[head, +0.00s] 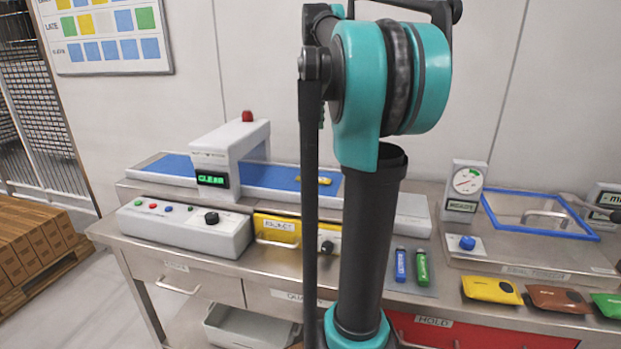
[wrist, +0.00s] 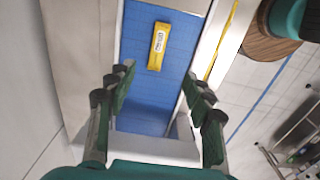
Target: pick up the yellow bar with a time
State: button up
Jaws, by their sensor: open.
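The yellow bar (wrist: 158,46) lies flat on the blue conveyor belt (wrist: 140,92) in the wrist view, with a white printed label on its middle; the print is too small to read. In the head view a yellow bar (head: 316,181) shows on the belt, partly behind my arm. My gripper (wrist: 160,93) is open and empty in the wrist view, its fingers spread on either side of the belt's picture. The bar is ahead of the fingertips, between their lines, and not touched. My gripper is not clearly visible in the head view.
A white scanner arch (head: 232,155) with a green CLEAR display spans the belt. A yellow REJECT drawer (head: 277,231) is under the belt.

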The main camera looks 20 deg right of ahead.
send_over(315, 178)
jog(key=f, duration=1)
jog(key=shift+s+d+f, duration=0.15)
jog(key=shift+s+f, duration=0.1)
jog(key=shift+w+f, duration=0.15)
jog(key=shift+f, duration=1.15)
jog(key=shift+w+f, duration=0.1)
jog(key=shift+f, duration=1.2)
jog(key=shift+c, duration=0.5)
grip_shut()
jog(key=shift+r, duration=0.15)
